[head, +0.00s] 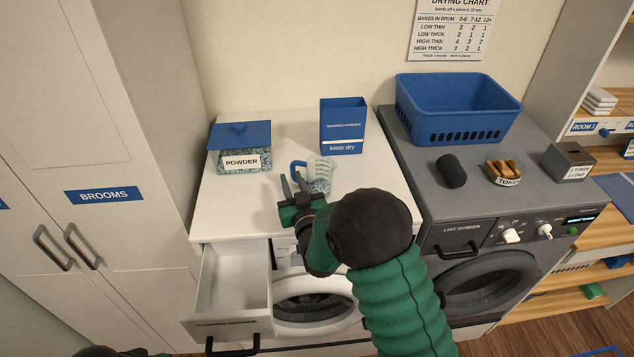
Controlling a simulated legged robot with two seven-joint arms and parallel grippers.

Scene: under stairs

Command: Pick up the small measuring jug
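The small measuring jug (320,177) stands on the white washer top. It is clear with markings, and its blue handle (298,167) points left. My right gripper (291,181) is just in front of the jug, on its handle side. Its two grey fingers are apart, with the tips close to the handle and nothing seen between them. I cannot tell whether a finger touches the handle. The gripper body and my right arm hide some of the top near the jug. My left gripper is not in view; only a bit of my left arm shows at the bottom left edge.
An open drawer (232,285) juts out below. On the grey machine are a blue basket (457,107), a black cylinder (451,171), a token dish (505,172) and a grey box (568,162).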

